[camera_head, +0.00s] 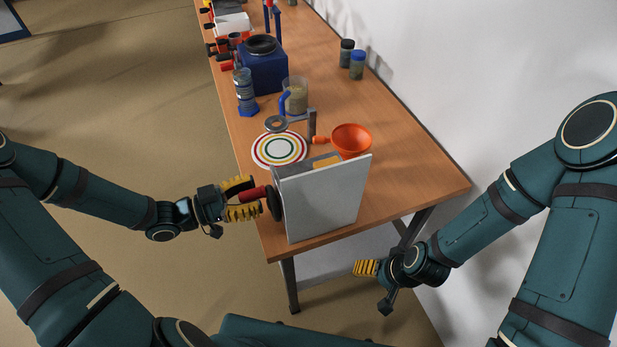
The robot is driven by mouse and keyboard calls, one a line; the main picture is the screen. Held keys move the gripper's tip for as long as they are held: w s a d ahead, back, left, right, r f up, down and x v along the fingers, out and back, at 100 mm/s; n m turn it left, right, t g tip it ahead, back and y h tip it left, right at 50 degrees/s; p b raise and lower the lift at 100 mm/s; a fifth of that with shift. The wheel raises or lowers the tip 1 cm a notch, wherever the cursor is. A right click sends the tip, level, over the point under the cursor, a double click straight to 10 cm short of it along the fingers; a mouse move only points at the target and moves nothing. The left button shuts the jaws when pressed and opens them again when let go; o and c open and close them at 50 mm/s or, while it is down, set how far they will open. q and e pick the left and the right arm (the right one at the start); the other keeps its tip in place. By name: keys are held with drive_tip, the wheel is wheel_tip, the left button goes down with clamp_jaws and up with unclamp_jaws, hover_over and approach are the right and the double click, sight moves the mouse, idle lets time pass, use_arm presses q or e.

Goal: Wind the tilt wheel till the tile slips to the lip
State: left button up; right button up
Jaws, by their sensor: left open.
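The tilt wheel (274,204) is a dark disc on the left side of an upright grey panel (328,205) at the table's near end. A red handle (252,193) sticks out from it to the left. My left gripper (250,197) is open, its yellow fingers above and below the red handle; I cannot tell if they touch it. An orange-yellow patch (327,161) shows behind the panel's top edge; it may be the tile, mostly hidden. The lip cannot be made out. My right gripper (364,268) hangs low beyond the table's near edge, its opening unclear.
Behind the panel are an orange bowl or funnel (351,138), a ringed round target (280,149), a grey ring stand (312,124) and a jug (295,97). A blue box (263,70), a bottle (245,93) and two jars stand farther back. A white wall borders the right.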

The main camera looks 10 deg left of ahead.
use_arm(q)
clamp_jaws()
drive_tip(key=shift+w+a+f+b, duration=0.4)
drive_tip(key=shift+w+f+b, duration=0.15)
drive_tip(key=shift+f, duration=0.25)
drive_tip(key=shift+w+f+b, duration=0.2)
drive_tip(key=shift+f+b, duration=0.5)
drive_tip(key=shift+f, duration=0.4)
drive_tip(key=shift+r, duration=0.1)
